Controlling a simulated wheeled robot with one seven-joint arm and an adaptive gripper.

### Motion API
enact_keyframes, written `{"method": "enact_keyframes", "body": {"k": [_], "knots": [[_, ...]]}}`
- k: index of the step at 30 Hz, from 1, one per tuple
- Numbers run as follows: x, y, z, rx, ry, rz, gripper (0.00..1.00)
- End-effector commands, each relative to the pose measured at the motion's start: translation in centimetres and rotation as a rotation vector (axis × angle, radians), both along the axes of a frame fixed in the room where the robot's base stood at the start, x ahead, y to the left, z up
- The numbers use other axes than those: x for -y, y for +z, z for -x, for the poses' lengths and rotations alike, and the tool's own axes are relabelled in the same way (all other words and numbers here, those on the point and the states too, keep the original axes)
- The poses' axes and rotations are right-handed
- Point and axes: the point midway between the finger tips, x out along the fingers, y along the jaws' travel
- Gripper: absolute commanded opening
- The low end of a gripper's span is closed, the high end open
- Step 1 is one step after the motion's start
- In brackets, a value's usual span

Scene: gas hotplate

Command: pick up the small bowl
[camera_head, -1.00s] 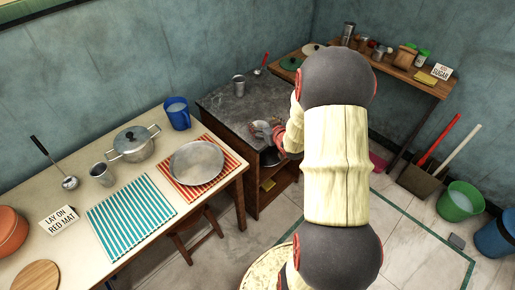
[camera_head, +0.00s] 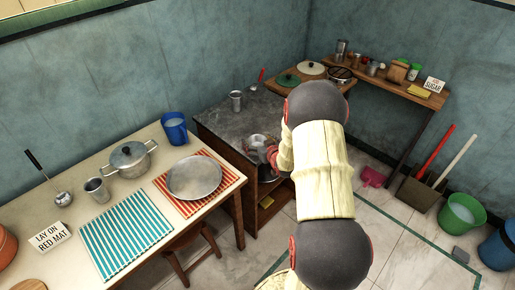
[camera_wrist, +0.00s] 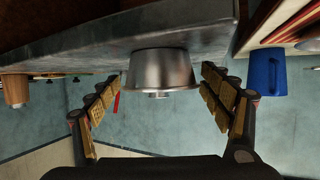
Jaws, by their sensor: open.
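The small bowl (camera_head: 257,142) is shiny grey metal and stands near the front edge of the dark stone-topped cabinet. It also shows in the wrist view (camera_wrist: 160,70), upside down, below the counter's edge in the picture. My gripper (camera_wrist: 160,84) is open, with one padded finger on each side of the bowl and a visible gap to each. The fingertips reach about level with the bowl's lower picture edge, and I see no contact. In the head view my arm hides most of the gripper.
A metal cup (camera_head: 236,100) and a red-handled ladle (camera_head: 257,80) are farther back on the stone top. A blue jug (camera_head: 174,128), a lidded pot (camera_head: 130,159) and a large metal dish (camera_head: 194,178) on the striped red mat (camera_head: 236,177) stand on the left table.

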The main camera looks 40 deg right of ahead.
Motion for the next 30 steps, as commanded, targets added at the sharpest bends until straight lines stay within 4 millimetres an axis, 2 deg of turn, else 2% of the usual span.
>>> {"method": "enact_keyframes", "body": {"k": [5,24,28,30], "knots": [[0.03,0.10,-0.05,0.000,0.000,0.000,0.80],[0.01,0.06,0.00,0.000,0.000,0.000,0.44],[0.01,0.07,0.00,0.000,0.000,0.000,0.39],[0.00,0.06,0.00,0.000,0.000,0.000,0.33]]}}
